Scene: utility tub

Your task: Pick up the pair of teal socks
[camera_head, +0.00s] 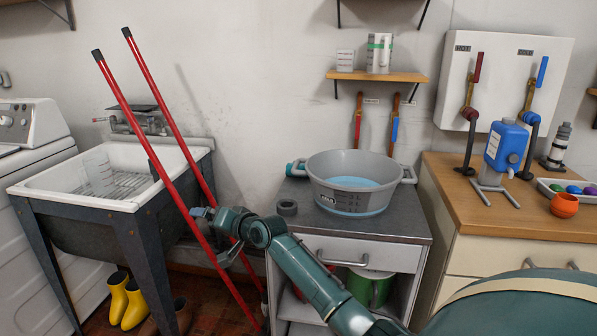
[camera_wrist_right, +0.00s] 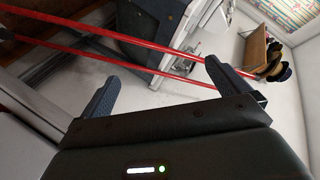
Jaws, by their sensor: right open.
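A small teal bundle (camera_head: 296,168), which looks like the rolled pair of teal socks, lies on the grey counter at the left of the grey basin (camera_head: 350,192). The basin partly hides it. My right arm reaches in from the lower right of the head view. My right gripper (camera_head: 213,238) is in front of the counter's left side, near the red poles, and apart from the bundle. In the right wrist view the gripper's two fingers (camera_wrist_right: 160,92) are spread with nothing held between them. The socks are not seen there. My left gripper is not in view.
Two long red poles (camera_head: 133,124) lean across the utility sink (camera_head: 140,185). A dark grey ring (camera_head: 287,207) lies at the counter's front left. Yellow boots (camera_head: 127,300) stand below the sink.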

